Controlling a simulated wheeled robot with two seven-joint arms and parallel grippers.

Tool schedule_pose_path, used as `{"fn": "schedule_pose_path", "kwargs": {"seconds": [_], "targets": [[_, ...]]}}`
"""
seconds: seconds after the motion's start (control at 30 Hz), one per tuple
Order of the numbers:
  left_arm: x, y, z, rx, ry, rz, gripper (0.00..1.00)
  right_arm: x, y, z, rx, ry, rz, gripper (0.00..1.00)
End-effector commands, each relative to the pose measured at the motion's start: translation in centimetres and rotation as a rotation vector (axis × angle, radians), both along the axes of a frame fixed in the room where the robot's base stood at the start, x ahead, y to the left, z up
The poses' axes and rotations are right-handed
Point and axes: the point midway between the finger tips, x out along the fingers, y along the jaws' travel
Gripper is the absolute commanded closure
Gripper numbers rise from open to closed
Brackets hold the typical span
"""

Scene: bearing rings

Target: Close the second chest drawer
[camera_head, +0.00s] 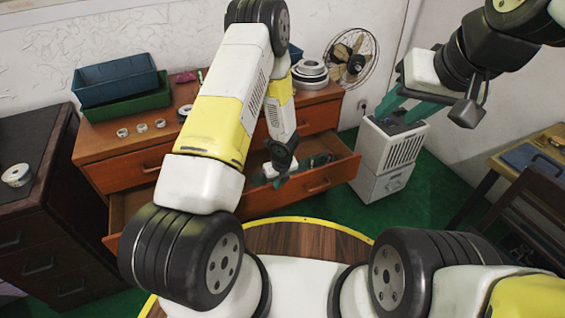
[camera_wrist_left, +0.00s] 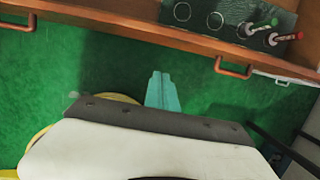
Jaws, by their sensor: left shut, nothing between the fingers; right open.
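A reddish-brown wooden chest (camera_head: 128,168) stands ahead of me. Its second drawer (camera_head: 335,172) is pulled out, below a shut upper drawer row. The open drawer's front and a copper-coloured handle (camera_wrist_left: 233,68) cross the top of the left wrist view. My left gripper (camera_head: 262,180) is at the drawer's front in the head view, its tips partly hard to make out. In the left wrist view its teal fingers (camera_wrist_left: 162,90) are together and empty, apart from the drawer front in the picture. My right gripper (camera_head: 402,108) is open and empty, raised at the right.
The drawer holds a dark tray (camera_wrist_left: 203,14) with rings and red- and green-handled tools. A white cabinet (camera_head: 388,160) stands right, a dark cabinet (camera_head: 42,135) left.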

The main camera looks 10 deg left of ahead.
Motion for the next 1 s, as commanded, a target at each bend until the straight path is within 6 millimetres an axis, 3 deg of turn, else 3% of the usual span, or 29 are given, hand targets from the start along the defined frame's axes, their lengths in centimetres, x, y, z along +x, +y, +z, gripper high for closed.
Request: {"fn": "schedule_pose_path", "kwargs": {"seconds": [0.47,0.6,1.0], "targets": [[1.9,1.3,-9.4,0.0,0.0,0.005,1.0,0.0,0.0,0.0,0.0,0.0,0.0,0.57],[4.0,2.4,-8.8,0.001,-0.005,0.006,1.0,0.0,0.0,0.0,0.0,0.0,0.0,0.57],[5.3,3.3,-8.8,-0.001,-0.003,0.006,1.0,0.0,0.0,0.0,0.0,0.0,0.0,0.57]]}}
